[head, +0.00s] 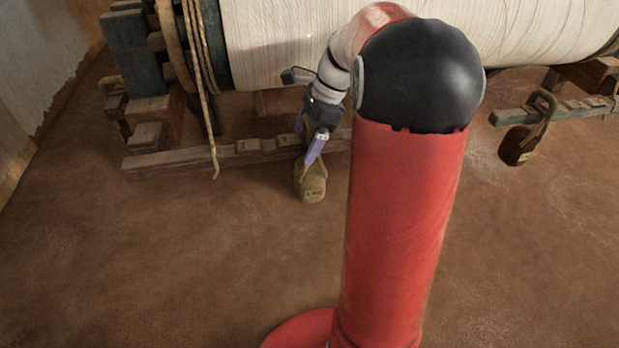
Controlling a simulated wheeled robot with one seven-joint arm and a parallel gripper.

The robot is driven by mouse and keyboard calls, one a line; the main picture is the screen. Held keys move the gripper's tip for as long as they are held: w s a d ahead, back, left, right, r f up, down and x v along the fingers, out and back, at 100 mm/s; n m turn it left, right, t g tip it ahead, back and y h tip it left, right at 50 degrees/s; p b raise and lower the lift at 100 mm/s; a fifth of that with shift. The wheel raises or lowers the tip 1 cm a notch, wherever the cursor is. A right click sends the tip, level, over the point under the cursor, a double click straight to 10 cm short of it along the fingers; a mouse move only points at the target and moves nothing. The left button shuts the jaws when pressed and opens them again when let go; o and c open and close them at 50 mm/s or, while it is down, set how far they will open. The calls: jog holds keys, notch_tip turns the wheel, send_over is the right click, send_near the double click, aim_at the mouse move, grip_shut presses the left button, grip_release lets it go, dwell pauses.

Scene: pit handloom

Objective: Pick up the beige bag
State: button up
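My gripper points down at the bag's top from above. Its two purple fingers show apart, one in front of the bag's top and one farther back to the left. I cannot tell whether the bag's handle lies between them or whether they touch it.
A wooden beam (190,157) lies behind the bag. The loom's white warp roll (270,45) is above, with hanging ropes (203,90) at left. A darker bag with a looped handle (518,146) stands at right. The front floor is clear.

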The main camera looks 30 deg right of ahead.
jog(key=c, duration=1.4)
jog(key=shift+r, duration=0.1)
jog(key=shift+c, duration=0.2)
jog(key=shift+r, duration=0.1)
